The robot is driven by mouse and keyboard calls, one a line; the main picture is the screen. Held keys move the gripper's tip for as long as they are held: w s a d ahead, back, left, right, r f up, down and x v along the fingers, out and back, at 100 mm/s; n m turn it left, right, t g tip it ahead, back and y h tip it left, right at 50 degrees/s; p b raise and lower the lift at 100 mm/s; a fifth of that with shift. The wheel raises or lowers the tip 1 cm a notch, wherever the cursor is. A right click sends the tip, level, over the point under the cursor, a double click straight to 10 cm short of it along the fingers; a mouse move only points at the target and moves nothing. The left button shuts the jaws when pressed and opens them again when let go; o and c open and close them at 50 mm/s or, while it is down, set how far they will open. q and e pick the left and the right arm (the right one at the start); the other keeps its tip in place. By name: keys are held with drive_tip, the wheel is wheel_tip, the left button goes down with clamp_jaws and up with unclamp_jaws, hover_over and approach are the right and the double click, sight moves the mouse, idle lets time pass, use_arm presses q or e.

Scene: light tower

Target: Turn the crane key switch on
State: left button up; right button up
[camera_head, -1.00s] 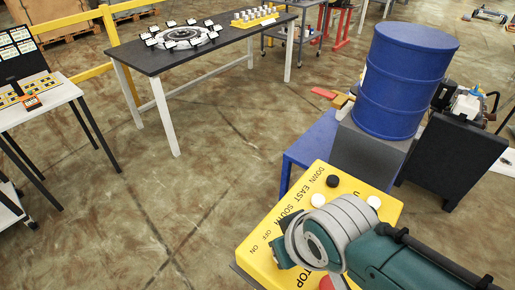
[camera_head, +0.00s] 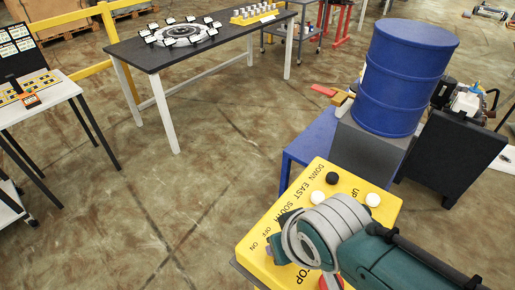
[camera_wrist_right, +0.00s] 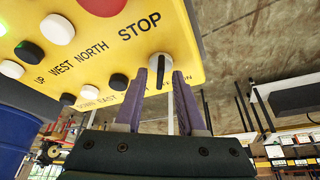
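The yellow crane control box (camera_head: 330,174) stands at the lower right of the head view, with black and white buttons and printed labels. The key switch (camera_wrist_right: 160,68) is a pale round knob with a dark key in it, near the box's edge in the right wrist view. My right gripper (camera_wrist_right: 159,74) is open, its two purple fingers pointing at the switch, one tip on each side of it. Whether they touch the key I cannot tell. In the head view my right wrist covers most of the gripper and part of the box. My left gripper is not in view.
A red stop button (camera_head: 329,283) sits on the box, partly hidden by my arm. A blue drum (camera_head: 405,80) stands behind the box. A dark table (camera_head: 125,43) with a round light ring (camera_head: 182,34) is further back. Open floor lies to the left.

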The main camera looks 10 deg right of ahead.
sight(289, 271)
drive_tip(key=shift+r, duration=0.1)
drive_tip(key=shift+r, duration=0.25)
drive_tip(key=p+v, duration=0.4)
drive_tip(key=v, duration=0.5)
drive_tip(key=shift+s, duration=0.2)
drive_tip(key=shift+r, duration=0.15)
